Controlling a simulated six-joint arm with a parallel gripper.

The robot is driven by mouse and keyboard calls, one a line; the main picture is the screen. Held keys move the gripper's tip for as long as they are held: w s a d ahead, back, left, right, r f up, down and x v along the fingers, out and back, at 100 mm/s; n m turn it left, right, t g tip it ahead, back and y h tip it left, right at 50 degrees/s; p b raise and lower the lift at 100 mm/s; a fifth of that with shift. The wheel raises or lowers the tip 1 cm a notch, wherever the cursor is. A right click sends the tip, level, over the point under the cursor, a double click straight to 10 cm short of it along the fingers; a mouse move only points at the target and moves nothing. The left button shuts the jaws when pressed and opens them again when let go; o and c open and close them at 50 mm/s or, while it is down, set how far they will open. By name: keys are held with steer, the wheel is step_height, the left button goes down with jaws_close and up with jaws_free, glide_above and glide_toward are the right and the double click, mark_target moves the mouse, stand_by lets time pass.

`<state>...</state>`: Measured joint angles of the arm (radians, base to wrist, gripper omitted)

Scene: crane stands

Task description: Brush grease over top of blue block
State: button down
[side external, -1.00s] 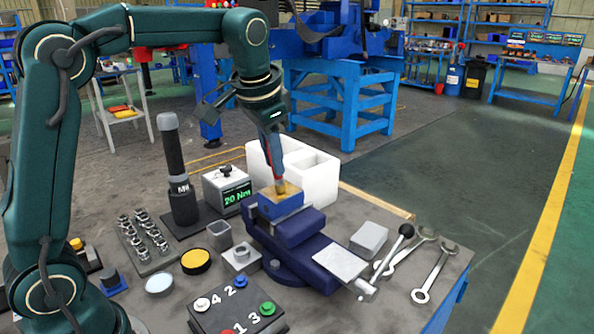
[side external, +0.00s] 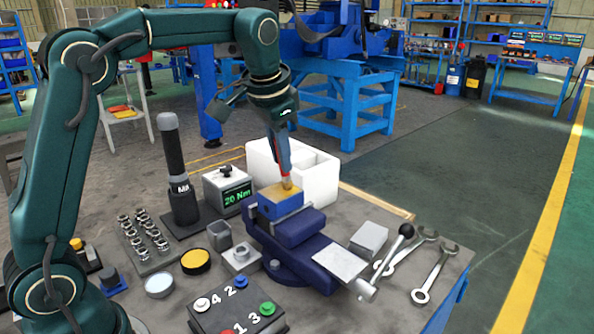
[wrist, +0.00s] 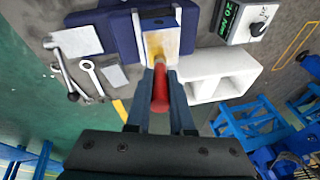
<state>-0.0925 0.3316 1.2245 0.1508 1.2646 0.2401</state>
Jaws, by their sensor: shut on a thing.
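The blue block (side external: 283,205) is clamped in the dark blue vise (side external: 300,229) on the workbench. Yellowish grease covers much of its top, which shows in the wrist view (wrist: 155,45) with a paler strip along it. My gripper (side external: 279,160) is above the block, shut on a brush with a red handle (wrist: 160,92). The brush's bristles (side external: 287,184) are at the block's top, near its far right part; they look in contact with it. The fingertips in the wrist view (wrist: 160,88) lie on both sides of the handle.
A white two-compartment box (side external: 318,178) stands right behind the vise. A torque display (side external: 227,190) and a black upright tool (side external: 174,155) are to the left. A yellow-filled round tin (side external: 196,261), a button box (side external: 236,308) and wrenches (side external: 437,275) lie around the vise.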

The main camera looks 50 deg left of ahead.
steer(key=s+a, duration=0.1)
steer(key=s, duration=0.4)
steer(key=shift+w+a, duration=0.2)
steer(key=shift+w, duration=3.45)
steer(key=shift+s, duration=3.65)
step_height(320, 180, up, 8)
steer(key=shift+w, duration=0.1)
